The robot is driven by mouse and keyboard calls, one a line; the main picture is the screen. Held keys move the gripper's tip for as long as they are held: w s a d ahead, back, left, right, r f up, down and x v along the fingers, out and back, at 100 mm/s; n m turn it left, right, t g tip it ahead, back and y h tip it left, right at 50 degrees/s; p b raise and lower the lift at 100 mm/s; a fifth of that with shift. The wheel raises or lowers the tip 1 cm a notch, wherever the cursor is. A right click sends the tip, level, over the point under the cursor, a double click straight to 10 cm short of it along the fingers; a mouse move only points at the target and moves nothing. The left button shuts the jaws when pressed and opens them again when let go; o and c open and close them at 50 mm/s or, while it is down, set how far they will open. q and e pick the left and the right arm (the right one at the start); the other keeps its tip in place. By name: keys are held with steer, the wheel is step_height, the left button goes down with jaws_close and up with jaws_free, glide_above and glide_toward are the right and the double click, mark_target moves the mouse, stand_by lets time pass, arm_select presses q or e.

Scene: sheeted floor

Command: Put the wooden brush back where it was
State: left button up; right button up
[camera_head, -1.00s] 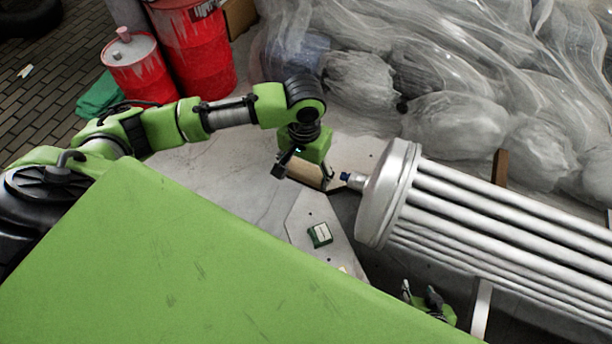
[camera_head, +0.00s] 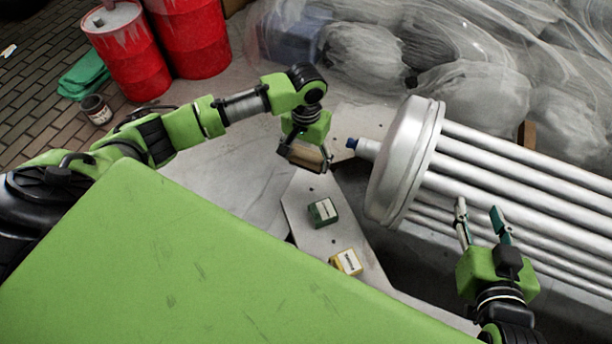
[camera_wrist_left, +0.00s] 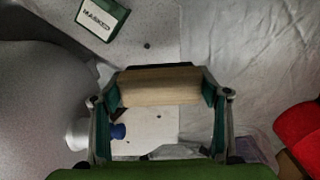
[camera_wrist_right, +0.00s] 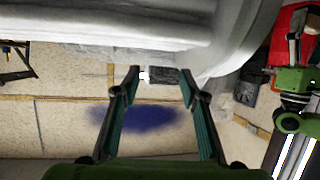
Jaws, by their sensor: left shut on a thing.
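The wooden brush shows as a pale wooden block (camera_wrist_left: 158,87) between the two fingers in the left wrist view. My left gripper (camera_head: 305,158) is shut on it, gripping it by its ends. In the head view the brush (camera_head: 308,157) is held left of the metal tube bundle's round end, near the blue-tipped nozzle. Its bristles are not clearly visible. My right gripper (camera_head: 480,212) is open and empty, in front of the tube bundle; its fingers also show apart in the right wrist view (camera_wrist_right: 158,82).
The silver tube bundle (camera_head: 407,165) fills the right side. A green box (camera_head: 323,212) and a yellow box (camera_head: 346,262) sit on a grey plate (camera_head: 312,240). Red drums (camera_head: 130,55), a small can (camera_head: 96,108) and sheeted bundles (camera_head: 455,95) stand behind.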

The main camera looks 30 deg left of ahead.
arm_select(q)
steer(key=b, duration=0.2)
glide_above(306, 182)
step_height(306, 182, down, 5)
steer(key=shift+s+f, duration=0.1)
steer(key=shift+f, duration=0.15)
step_height(306, 182, down, 3)
steer(key=shift+f+b, duration=0.1)
steer(key=shift+b, duration=0.75)
steer(key=shift+f, duration=0.1)
arm_select(e)
step_height(306, 182, up, 20)
steer(key=a+t+y, duration=0.2)
steer(key=t+y, duration=0.1)
steer(key=t, duration=0.7)
steer(key=shift+s+a+f+y, duration=0.15)
steer(key=shift+s+f+y, duration=0.15)
steer(key=shift+s, duration=0.15)
arm_select(q)
steer(key=o, duration=1.1)
steer(key=shift+f, duration=0.1)
steer(key=shift+c, duration=0.2)
arm_select(e)
steer(key=shift+w+f, duration=0.1)
steer(key=shift+f, duration=0.1)
